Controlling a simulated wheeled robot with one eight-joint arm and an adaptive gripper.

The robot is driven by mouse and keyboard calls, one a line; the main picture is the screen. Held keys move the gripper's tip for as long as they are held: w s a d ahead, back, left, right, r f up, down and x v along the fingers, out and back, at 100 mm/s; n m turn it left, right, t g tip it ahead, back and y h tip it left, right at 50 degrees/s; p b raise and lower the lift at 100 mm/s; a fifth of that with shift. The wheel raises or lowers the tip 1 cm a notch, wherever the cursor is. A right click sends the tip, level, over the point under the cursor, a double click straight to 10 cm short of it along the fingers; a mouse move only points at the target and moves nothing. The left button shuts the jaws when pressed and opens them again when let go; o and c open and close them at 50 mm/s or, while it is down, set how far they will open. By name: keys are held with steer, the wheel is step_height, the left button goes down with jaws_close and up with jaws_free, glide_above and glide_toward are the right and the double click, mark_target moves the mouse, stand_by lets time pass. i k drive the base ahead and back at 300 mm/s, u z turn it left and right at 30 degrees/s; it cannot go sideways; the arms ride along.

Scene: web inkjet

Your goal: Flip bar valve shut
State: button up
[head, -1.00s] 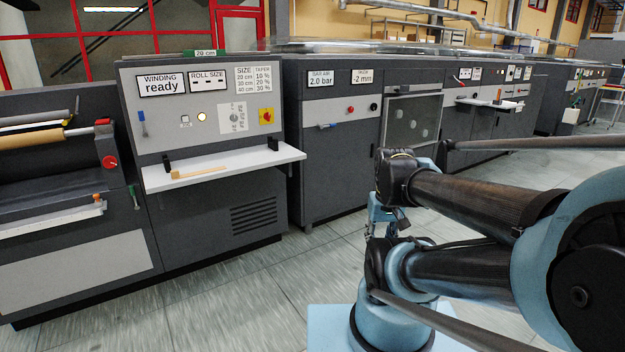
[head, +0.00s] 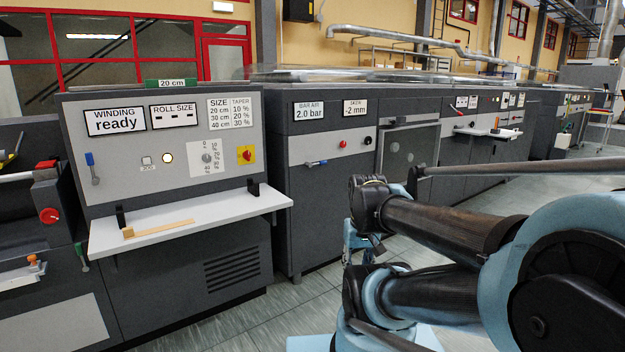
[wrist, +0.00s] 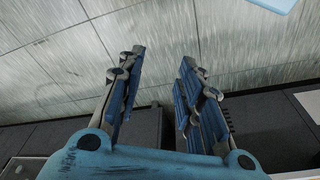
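The bar valve (head: 316,163) is a small lever with a blue end, lying about level on the grey panel below the sign "BAR AIR 2.0 bar" (head: 311,111). My gripper (head: 350,240) hangs low in front of that cabinet, to the right of the valve and below it in the head view, partly hidden by my arm. In the wrist view my gripper (wrist: 160,68) has its two blue fingers apart, with nothing between them. It points over the tiled floor. The valve does not show in the wrist view.
A winding panel (head: 135,185) with another blue lever (head: 91,166) stands left. Its white shelf (head: 225,209) juts out and bears a wooden stick (head: 160,229). A red button (head: 343,144) and a black knob (head: 368,140) sit right of the valve. Floor (head: 300,298) in front is clear.

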mark_target(322, 162)
steer(key=k, duration=0.65)
steer(key=u, duration=0.3)
steer(key=i, duration=1.7)
steer(key=z, duration=0.5)
